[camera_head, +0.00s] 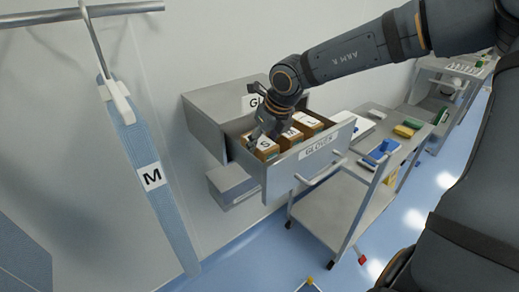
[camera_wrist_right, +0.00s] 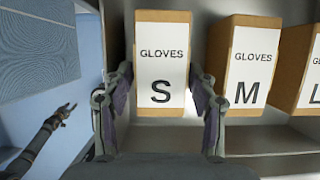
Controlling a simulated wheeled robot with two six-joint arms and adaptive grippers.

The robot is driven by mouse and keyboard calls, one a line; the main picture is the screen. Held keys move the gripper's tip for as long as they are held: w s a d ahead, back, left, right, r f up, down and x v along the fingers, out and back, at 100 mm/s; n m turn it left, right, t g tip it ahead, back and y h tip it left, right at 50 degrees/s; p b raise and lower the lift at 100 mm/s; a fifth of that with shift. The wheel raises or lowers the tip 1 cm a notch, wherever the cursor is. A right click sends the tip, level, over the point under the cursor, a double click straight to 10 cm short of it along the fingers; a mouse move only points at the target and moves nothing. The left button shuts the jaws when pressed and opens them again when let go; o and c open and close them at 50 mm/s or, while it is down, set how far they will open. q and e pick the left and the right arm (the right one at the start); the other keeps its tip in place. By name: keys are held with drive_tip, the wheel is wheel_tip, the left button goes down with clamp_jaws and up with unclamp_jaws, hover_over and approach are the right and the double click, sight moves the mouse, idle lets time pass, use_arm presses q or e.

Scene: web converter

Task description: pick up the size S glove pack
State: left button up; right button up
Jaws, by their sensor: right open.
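The size S glove pack (camera_head: 265,146) is a brown box with a white label, standing in the open glove drawer (camera_head: 312,171) at its left end. In the right wrist view the S pack (camera_wrist_right: 161,62) faces me, with "GLOVES" and a black S readable. My right gripper (camera_head: 258,134) is open over it. In the wrist view its two fingers (camera_wrist_right: 160,78) stand on either side of the S pack, close to its sides; I cannot tell whether they touch. My left gripper (camera_wrist_right: 67,112) shows small at the left of the wrist view.
The M pack (camera_wrist_right: 251,65) stands just right of the S pack, beside the right finger. Another pack (camera_wrist_right: 308,70) is further right. A cart (camera_head: 345,200) stands right of the drawer. A blue hanging garment marked M (camera_head: 150,178) is at the left.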

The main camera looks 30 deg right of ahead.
sight(262, 142)
drive_tip(key=x, duration=0.4)
drive_tip(key=shift+w+p, duration=0.1)
drive_tip(key=shift+p, duration=0.2)
drive_tip(key=shift+r, duration=0.15)
drive_tip(key=shift+c, duration=0.7)
use_arm(q)
drive_tip(key=shift+s+r, duration=0.4)
drive_tip(key=shift+s, duration=0.4)
use_arm(e)
drive_tip(key=c, duration=0.7)
drive_tip(key=shift+r, duration=0.1)
